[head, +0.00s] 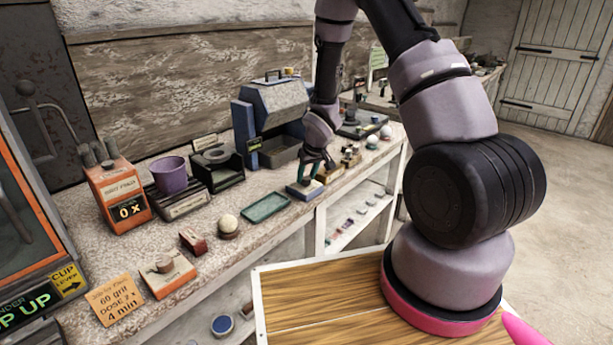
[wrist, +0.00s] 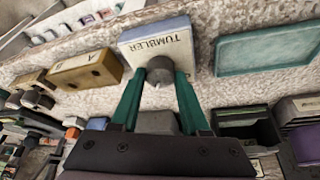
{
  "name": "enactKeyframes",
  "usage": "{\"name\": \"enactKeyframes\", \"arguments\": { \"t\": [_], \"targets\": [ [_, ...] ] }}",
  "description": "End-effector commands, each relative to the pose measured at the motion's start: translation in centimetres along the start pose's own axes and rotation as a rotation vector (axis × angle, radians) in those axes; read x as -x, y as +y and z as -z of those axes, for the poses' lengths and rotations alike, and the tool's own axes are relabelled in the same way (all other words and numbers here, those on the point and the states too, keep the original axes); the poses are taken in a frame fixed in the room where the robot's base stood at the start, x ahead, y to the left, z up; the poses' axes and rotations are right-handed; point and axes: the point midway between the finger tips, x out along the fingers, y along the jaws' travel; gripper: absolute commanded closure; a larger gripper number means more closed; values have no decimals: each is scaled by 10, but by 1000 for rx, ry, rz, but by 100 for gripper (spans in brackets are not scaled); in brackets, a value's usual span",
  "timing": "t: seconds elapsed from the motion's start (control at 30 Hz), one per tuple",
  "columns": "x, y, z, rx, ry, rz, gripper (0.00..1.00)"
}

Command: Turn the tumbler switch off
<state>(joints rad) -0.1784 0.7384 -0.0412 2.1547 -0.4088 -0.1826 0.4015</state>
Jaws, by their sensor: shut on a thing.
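The tumbler switch is a small pale-topped, blue-sided box (head: 304,191) at the front edge of the bench. In the wrist view its white plate (wrist: 157,42) reads "TUMBLER", upside down, and a round grey knob (wrist: 160,76) sticks out from it. My gripper (head: 311,172) reaches down to the switch from above. In the wrist view its teal fingers (wrist: 163,73) are shut on the knob, one on each side. The knob's far side and its exact setting are hard to make out.
A shallow teal tray (head: 265,207) lies just left of the switch. Wooden blocks (wrist: 85,72) stand close on its other side. Behind are a blue-grey machine (head: 273,108) and a black stand (head: 217,168). A purple cup (head: 170,174) and orange box (head: 119,192) stand farther left.

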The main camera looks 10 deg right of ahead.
Motion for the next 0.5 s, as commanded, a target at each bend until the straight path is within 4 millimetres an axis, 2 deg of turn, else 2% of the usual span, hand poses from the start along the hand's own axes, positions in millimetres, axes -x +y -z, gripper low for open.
{"name": "enactKeyframes", "arguments": {
  "t": [0.5],
  "targets": [
    [0,6,1,389,2,165,100]
  ]
}}
